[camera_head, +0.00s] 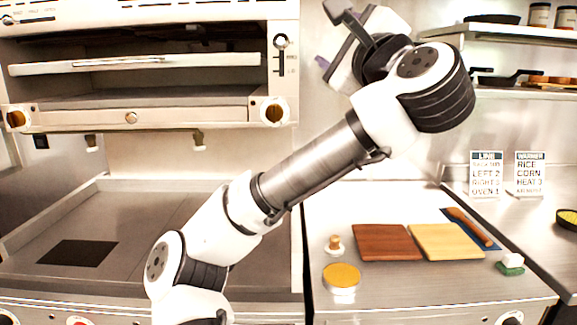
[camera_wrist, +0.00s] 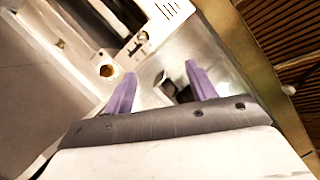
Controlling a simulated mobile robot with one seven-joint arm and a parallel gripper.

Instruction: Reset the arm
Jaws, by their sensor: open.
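My arm (camera_head: 310,165) reaches up and to the right across the head view, in front of the oven and the wall. My gripper (camera_head: 322,62) is at the top centre, raised well above the counter and partly hidden behind my own wrist. In the wrist view its two purple fingers (camera_wrist: 160,88) stand apart with nothing between them. The gripper is open and empty.
An oven (camera_head: 140,115) stands above a flat griddle (camera_head: 120,215) at left. On the right counter lie a brown board (camera_head: 385,242), a light board (camera_head: 445,242), a yellow-topped tin (camera_head: 341,277) and a green-and-white sponge (camera_head: 511,264). Shelves (camera_head: 520,33) hang at upper right.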

